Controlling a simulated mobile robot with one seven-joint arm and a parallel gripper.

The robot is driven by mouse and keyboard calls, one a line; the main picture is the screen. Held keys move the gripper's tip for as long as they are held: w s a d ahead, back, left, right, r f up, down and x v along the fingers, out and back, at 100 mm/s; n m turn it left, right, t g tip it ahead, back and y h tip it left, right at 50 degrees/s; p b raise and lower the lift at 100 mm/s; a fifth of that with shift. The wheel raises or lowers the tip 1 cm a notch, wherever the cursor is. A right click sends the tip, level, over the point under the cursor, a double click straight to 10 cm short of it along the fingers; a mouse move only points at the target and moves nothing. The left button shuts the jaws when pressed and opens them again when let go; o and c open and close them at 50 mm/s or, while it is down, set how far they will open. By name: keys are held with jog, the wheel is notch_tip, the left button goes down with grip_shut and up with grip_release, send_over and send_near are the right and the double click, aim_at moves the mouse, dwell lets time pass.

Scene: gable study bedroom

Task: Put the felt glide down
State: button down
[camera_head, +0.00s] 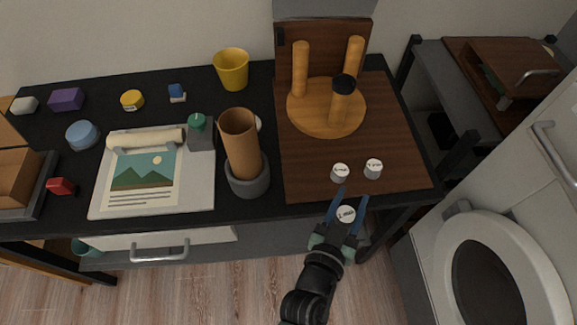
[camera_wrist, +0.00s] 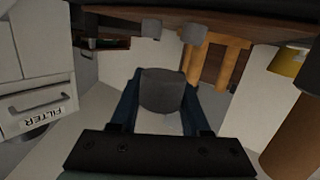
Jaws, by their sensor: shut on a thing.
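A felt glide, a small grey cylinder with a white labelled top (camera_head: 346,213), is held between the fingers of my gripper (camera_head: 346,207) at the desk's front edge. In the wrist view the held glide (camera_wrist: 162,92) shows grey between the blue fingers. Two similar glides, one left (camera_head: 340,172) and one right (camera_head: 373,168), stand on the brown board (camera_head: 310,178) just beyond my gripper. Further back on the board, a round wooden piece (camera_head: 304,113) has three upright legs. The front leg (camera_head: 339,108) wears a dark cap; the other two tops look bare.
Left of the board, a tall brown tube (camera_head: 241,148) stands in a grey round holder (camera_head: 248,180). A yellow cup (camera_head: 232,68) is behind it. A printed picture sheet (camera_head: 145,182) lies further left. A white front-loading appliance (camera_head: 515,250) stands at right. The board's front-left area is bare.

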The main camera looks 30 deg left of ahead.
jog(key=w+a+r+n+y+b, duration=0.3)
jog(key=w+a, duration=0.4)
jog(key=a, duration=0.6)
jog(key=m+b, duration=0.1)
jog(key=b, duration=0.2)
send_over(306, 169)
notch_tip(306, 169, down, 4)
jog(key=shift+f, duration=0.1)
jog(key=shift+f+b, duration=1.35)
jog(key=shift+f, duration=0.65)
jog(key=shift+f, duration=0.15)
jog(key=shift+c, duration=1.8)
grip_release()
